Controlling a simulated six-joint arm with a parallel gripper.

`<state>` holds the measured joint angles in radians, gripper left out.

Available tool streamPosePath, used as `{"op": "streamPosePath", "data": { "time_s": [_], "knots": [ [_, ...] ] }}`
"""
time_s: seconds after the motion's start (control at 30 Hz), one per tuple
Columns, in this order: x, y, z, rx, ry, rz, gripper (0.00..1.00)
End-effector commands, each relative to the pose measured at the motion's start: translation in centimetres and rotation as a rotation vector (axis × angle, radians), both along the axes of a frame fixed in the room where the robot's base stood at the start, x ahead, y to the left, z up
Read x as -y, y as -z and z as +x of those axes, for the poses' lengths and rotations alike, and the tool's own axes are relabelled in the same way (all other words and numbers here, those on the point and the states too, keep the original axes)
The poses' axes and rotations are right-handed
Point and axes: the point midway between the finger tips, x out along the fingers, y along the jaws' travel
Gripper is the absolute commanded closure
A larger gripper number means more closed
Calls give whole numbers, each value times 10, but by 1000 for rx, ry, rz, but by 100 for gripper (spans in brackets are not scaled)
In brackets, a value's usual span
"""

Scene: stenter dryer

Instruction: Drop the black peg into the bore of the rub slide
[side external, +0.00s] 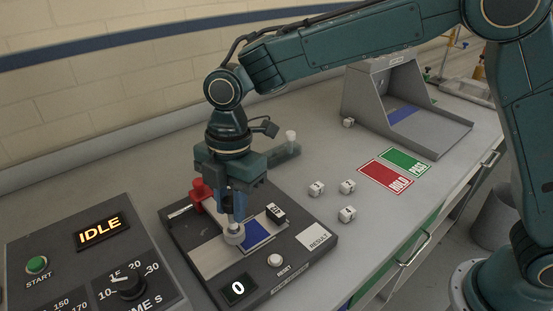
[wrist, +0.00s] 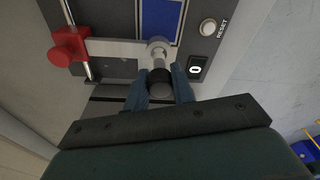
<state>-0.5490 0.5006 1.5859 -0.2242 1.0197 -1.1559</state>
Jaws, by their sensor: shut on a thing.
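My gripper (wrist: 162,84) is shut on the black peg (wrist: 160,77), with a finger on each side of it. In the side external view, my gripper (side external: 236,208) points down over the rub tester, and the peg is mostly hidden by the fingers. The rub slide (wrist: 118,49) is a pale arm running from the red knob (wrist: 69,48) to a round end (wrist: 158,48). In the side external view, the round end (side external: 234,237) is right below my gripper. I cannot tell whether the peg's lower end is inside the bore.
The tester's dark base (side external: 305,262) carries a blue strip (side external: 256,231), a counter reading 0 (side external: 238,288) and a reset button (side external: 275,260). The red knob (side external: 201,189) stands behind. White cubes (side external: 347,187) lie to the right. A control panel (side external: 75,265) reads IDLE.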

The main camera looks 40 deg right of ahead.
Motion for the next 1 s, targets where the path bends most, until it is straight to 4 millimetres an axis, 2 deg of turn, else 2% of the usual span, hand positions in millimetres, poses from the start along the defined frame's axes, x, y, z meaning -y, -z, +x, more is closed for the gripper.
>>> {"op": "streamPosePath", "data": {
  "time_s": [1.0],
  "knots": [
    [0, 8, 0, 1, 0, 0, 100]
  ]
}}
